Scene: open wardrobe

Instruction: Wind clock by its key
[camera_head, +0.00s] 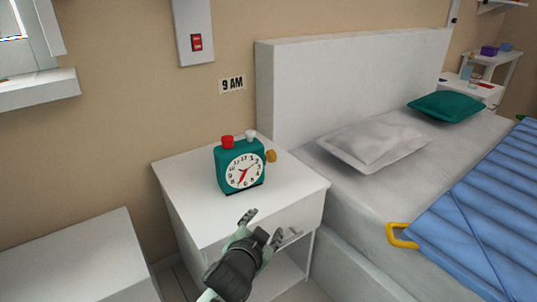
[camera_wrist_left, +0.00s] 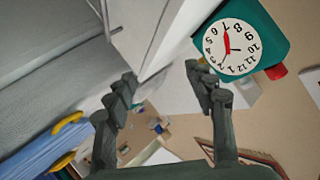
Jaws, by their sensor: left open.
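A teal alarm clock (camera_head: 240,167) with a white dial and red hands stands upright on a white nightstand (camera_head: 292,192). A red knob (camera_head: 227,142) and a white knob (camera_head: 250,135) sit on its top. A yellow-orange key (camera_head: 270,156) sticks out from its right side. My left gripper (camera_head: 263,226) is open and empty, in front of the nightstand and below the clock in the picture. My right gripper is not in view.
A bed with a white headboard (camera_head: 340,85) stands right of the nightstand, with pillows and a blue cover (camera_head: 480,210). A "9 AM" sign (camera_head: 232,84) and a red wall switch (camera_head: 196,42) are above the clock. A white cabinet (camera_head: 75,262) is at left.

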